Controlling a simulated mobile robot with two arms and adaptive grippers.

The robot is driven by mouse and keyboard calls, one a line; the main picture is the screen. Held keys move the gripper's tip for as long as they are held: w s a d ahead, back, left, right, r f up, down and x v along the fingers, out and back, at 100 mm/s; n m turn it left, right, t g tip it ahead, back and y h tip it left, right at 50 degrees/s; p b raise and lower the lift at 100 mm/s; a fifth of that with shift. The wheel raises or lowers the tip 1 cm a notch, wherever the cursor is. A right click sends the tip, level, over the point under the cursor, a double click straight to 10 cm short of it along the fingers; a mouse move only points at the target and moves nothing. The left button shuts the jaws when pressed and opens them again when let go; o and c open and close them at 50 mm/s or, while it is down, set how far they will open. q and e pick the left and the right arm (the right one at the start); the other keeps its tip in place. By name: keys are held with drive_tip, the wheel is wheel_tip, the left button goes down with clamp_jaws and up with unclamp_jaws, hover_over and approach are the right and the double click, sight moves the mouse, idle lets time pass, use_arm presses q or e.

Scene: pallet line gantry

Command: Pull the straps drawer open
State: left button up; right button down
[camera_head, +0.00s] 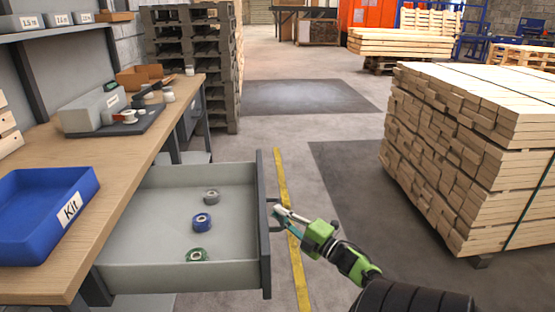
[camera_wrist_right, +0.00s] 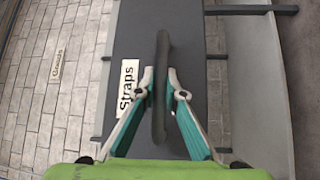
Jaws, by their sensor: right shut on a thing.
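The straps drawer (camera_head: 170,277) stands pulled out from under the wooden workbench in the head view. Three tape or strap rolls lie inside: a grey one (camera_head: 211,196), a blue one (camera_head: 202,222) and a green one (camera_head: 198,255). My right gripper (camera_head: 278,213) is at the handle on the drawer's dark front (camera_head: 264,230). In the right wrist view its fingers are shut on the dark bar handle (camera_wrist_right: 161,90), one finger on each side. A white "Straps" label (camera_wrist_right: 128,85) is beside the handle. My left gripper is not in view.
A blue Kit bin (camera_head: 30,225) sits on the workbench (camera_head: 115,190). A large timber stack (camera_head: 450,150) stands at the right. Clear floor with a yellow line (camera_head: 281,175) lies between drawer and stack. Dark pallets (camera_head: 190,60) are stacked behind the bench.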

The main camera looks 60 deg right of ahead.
drive_tip(key=shift+f, duration=0.1)
drive_tip(key=c, duration=2.1)
unclamp_jaws()
drive_tip(key=shift+s, duration=0.1)
drive_tip(key=s, duration=0.4)
drive_tip(key=s+f, duration=0.1)
drive_tip(key=s, duration=0.3)
drive_tip(key=s+a, duration=0.1)
drive_tip(key=s, duration=0.2)
drive_tip(key=shift+s+f, duration=0.25)
drive_tip(key=shift+s, duration=0.15)
